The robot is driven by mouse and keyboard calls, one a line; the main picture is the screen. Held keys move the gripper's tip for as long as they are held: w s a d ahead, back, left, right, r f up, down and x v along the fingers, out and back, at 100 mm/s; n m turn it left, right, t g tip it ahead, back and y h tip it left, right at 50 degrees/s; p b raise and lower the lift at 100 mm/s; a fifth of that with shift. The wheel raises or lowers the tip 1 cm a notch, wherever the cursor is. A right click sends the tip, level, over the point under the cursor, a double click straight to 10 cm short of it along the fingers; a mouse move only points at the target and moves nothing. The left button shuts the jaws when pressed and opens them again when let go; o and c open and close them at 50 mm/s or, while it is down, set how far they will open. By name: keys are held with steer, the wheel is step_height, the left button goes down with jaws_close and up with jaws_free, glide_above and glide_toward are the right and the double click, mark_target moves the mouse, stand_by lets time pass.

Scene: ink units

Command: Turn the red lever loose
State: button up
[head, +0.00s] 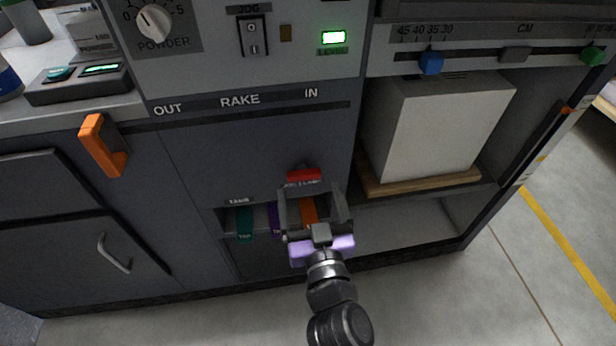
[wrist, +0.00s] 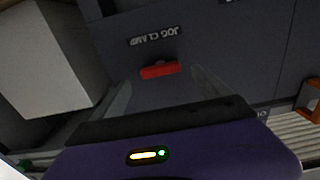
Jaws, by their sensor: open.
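The red lever (head: 304,174) sits on the dark front panel of the machine, below the RAKE label, and lies roughly level. In the wrist view the red lever (wrist: 159,70) shows ahead, between the two fingers, beside a JOG CLAMP label (wrist: 155,36) that appears upside down. My gripper (head: 313,192) is open and empty, just below and in front of the lever in the head view. Its fingers also show in the wrist view (wrist: 161,84), spread to either side of the lever. I see no contact between the fingers and the lever.
An orange handle (head: 103,146) juts out at the left. A slot below holds a teal tab (head: 244,225), a purple tab (head: 273,218) and an orange tab (head: 309,211) close to my gripper. A white block (head: 440,125) stands on a wooden board (head: 420,186) in the right bay.

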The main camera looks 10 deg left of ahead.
mark_target(305, 178)
steer(key=shift+x, duration=2.3)
steer(key=c, duration=1.4)
steer(key=shift+o, duration=0.2)
